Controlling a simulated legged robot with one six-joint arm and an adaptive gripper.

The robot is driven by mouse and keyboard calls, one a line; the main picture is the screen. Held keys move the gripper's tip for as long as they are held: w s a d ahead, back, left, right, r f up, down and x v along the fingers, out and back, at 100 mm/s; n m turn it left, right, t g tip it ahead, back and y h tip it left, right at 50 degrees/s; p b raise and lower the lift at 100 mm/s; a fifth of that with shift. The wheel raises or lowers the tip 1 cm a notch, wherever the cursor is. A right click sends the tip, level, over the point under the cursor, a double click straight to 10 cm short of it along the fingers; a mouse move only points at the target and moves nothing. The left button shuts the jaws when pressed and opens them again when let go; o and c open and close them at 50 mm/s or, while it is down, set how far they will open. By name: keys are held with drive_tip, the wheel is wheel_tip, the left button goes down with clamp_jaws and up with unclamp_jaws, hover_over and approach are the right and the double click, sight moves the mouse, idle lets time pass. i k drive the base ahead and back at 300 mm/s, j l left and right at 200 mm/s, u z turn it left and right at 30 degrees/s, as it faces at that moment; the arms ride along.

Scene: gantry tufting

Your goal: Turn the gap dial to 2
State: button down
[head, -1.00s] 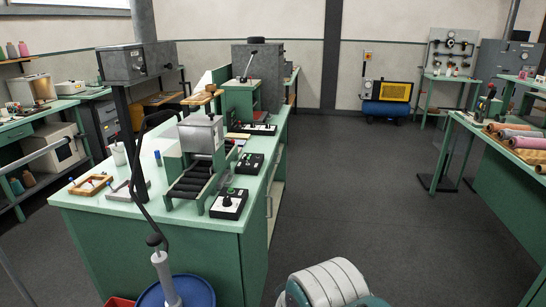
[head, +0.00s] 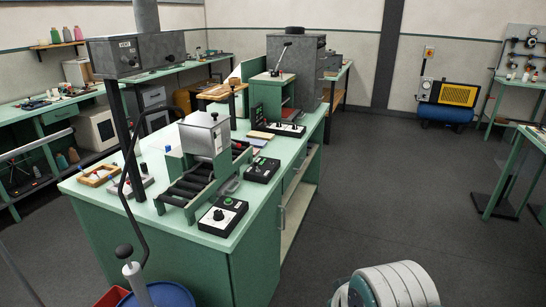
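My gripper is not in view. Three black-and-white control boxes stand on the green bench (head: 170,214). The nearest box (head: 222,215) is at the bench's front right corner, with a round black knob and a green button. A second box (head: 262,169) sits behind it, beside the roller conveyor (head: 190,189). A third box (head: 287,129) is farther back, below a green cabinet. Their labels and scale marks are too small to read, so I cannot tell which is the gap dial or where it points.
A blue drum (head: 176,295) with a pump rod and a red bin (head: 112,297) stand before the bench. Dark floor (head: 385,190) is clear right of the bench.

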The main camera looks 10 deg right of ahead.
sight(218, 216)
drive_tip(key=i+j, duration=0.1)
drive_tip(key=i, duration=0.85)
